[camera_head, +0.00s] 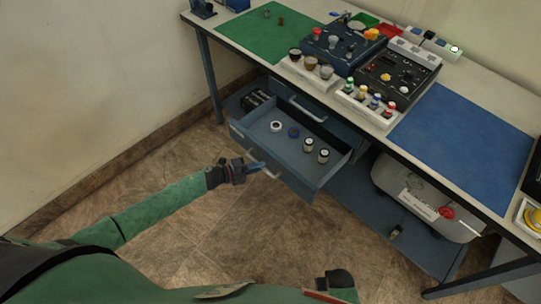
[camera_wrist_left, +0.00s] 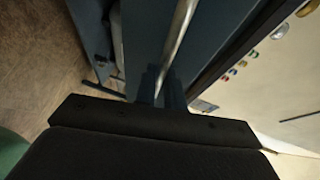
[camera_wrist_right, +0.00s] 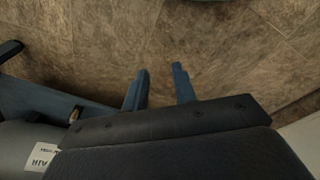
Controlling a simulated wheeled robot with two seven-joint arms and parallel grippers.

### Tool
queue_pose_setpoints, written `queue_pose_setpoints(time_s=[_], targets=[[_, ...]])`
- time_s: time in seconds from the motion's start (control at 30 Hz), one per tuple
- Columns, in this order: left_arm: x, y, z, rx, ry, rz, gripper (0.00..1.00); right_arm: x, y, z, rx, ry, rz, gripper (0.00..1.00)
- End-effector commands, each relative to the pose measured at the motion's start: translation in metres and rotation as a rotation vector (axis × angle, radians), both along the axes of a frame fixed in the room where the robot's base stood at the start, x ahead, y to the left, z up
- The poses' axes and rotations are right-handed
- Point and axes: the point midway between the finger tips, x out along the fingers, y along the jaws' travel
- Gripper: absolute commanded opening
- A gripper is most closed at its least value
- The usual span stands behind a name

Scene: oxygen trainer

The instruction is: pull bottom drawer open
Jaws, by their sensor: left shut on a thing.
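The bottom drawer (camera_head: 285,166) is blue-grey and stands well out from the cabinet under the bench. A white roll, a dark blue ring and two small jars lie inside it. My left gripper (camera_head: 257,168) is at the front of this drawer, shut on its bar handle (camera_wrist_left: 178,40). In the left wrist view the fingers (camera_wrist_left: 162,88) meet around the bar, which runs up the picture. My right gripper (camera_wrist_right: 160,88) is open and empty above the floor, away from the drawer. The closed drawer above has a pale handle (camera_head: 307,109).
The bench top carries a green mat (camera_head: 270,32), a blue mat (camera_head: 462,148) and control boxes (camera_head: 398,76). A grey case (camera_head: 425,198) stands on the lower shelf right of the drawer. Open brown floor (camera_head: 190,225) lies in front of the drawer.

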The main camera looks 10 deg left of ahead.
Motion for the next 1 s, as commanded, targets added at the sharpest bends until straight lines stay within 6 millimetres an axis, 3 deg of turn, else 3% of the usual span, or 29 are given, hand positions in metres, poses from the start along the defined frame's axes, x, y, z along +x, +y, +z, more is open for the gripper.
queue_pose_setpoints(time_s=[0.1, 0.33, 0.87, 0.9, 1.0], targets=[[-0.020, 0.014, -0.002, 0.001, 0.002, -0.001, 0.00, 0.001, 0.001, 0.002, 0.001, -0.001, 0.000, 0.27], [-0.040, 0.029, -0.001, 0.001, 0.001, 0.001, 0.00, 0.003, 0.002, 0.007, 0.002, -0.003, 0.000, 0.27], [-0.046, 0.034, -0.001, 0.001, 0.000, 0.001, 0.00, 0.003, 0.003, 0.009, 0.003, 0.000, -0.001, 0.27], [-0.046, 0.034, -0.001, 0.001, 0.000, 0.001, 0.17, 0.003, 0.003, 0.009, 0.003, 0.000, -0.001, 0.27], [-0.046, 0.034, -0.001, 0.001, 0.000, 0.001, 0.32, 0.003, 0.003, 0.008, 0.003, 0.000, -0.001, 0.27]])
